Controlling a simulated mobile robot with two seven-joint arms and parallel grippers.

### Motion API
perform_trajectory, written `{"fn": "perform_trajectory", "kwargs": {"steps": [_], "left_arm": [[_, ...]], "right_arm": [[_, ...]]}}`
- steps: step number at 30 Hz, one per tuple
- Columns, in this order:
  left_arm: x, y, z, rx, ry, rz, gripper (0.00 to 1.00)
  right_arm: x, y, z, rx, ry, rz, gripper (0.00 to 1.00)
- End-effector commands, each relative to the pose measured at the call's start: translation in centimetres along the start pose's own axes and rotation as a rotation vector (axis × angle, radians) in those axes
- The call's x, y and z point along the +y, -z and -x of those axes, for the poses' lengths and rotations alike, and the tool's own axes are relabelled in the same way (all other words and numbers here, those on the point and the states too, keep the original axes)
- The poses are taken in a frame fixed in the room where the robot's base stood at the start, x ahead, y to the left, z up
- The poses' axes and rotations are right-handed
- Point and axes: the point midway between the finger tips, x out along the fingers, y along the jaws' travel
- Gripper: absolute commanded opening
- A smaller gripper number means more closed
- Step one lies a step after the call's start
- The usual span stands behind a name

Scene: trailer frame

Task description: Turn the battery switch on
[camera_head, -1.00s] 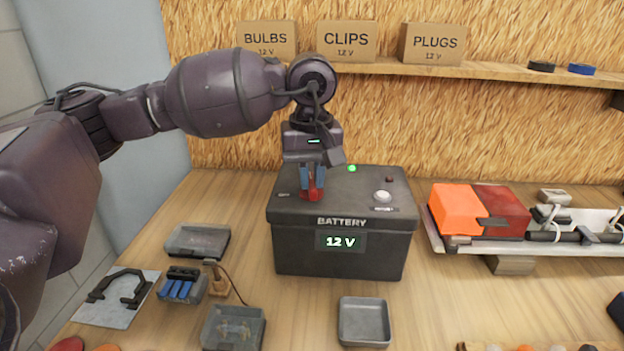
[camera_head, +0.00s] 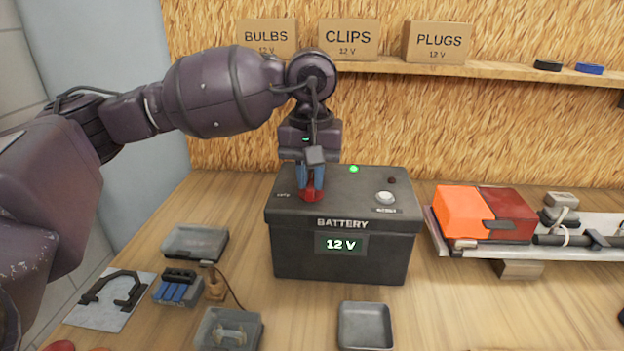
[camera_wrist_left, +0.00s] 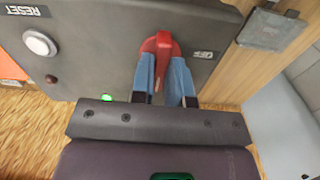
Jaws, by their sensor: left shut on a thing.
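The battery box (camera_head: 345,255) is dark grey, with "BATTERY" and a "12 V" display on its front. Its red switch (camera_head: 312,193) is at the left of the lid. My left gripper (camera_head: 311,184) points down, with its blue fingers shut on the red switch handle. In the left wrist view the red handle (camera_wrist_left: 160,45) shows between and beyond the fingertips (camera_wrist_left: 166,62). A label beside it looks like "OFF". A green light (camera_head: 353,169) is lit on the lid. My right gripper is not in view.
A white reset button (camera_head: 385,197) and a dark red lamp (camera_head: 391,180) are on the lid's right. An orange and red light unit (camera_head: 485,212) lies to the right. Small grey trays (camera_head: 365,325) stand in front and left. A shelf with boxes (camera_head: 348,40) runs behind.

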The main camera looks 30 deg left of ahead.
Motion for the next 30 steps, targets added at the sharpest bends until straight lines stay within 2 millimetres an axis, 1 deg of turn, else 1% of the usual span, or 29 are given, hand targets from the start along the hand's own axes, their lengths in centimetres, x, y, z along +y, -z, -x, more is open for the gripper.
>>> {"fn": "perform_trajectory", "kwargs": {"steps": [2,3,8,19,30], "left_arm": [[0.0,-0.1,-0.1,-0.003,0.002,-0.002,0.02],[0.0,-0.1,-0.1,-0.003,0.002,-0.002,0.20],[0.0,0.0,-0.1,-0.002,0.001,-0.001,0.45],[0.0,0.0,0.3,0.001,0.000,0.001,0.45],[0.0,0.0,2.6,0.003,-0.001,0.001,0.45]], "right_arm": [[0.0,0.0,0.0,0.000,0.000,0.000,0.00],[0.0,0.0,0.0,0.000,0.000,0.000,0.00],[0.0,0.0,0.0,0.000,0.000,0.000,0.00],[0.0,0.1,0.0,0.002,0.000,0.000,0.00],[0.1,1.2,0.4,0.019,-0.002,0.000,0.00]]}}
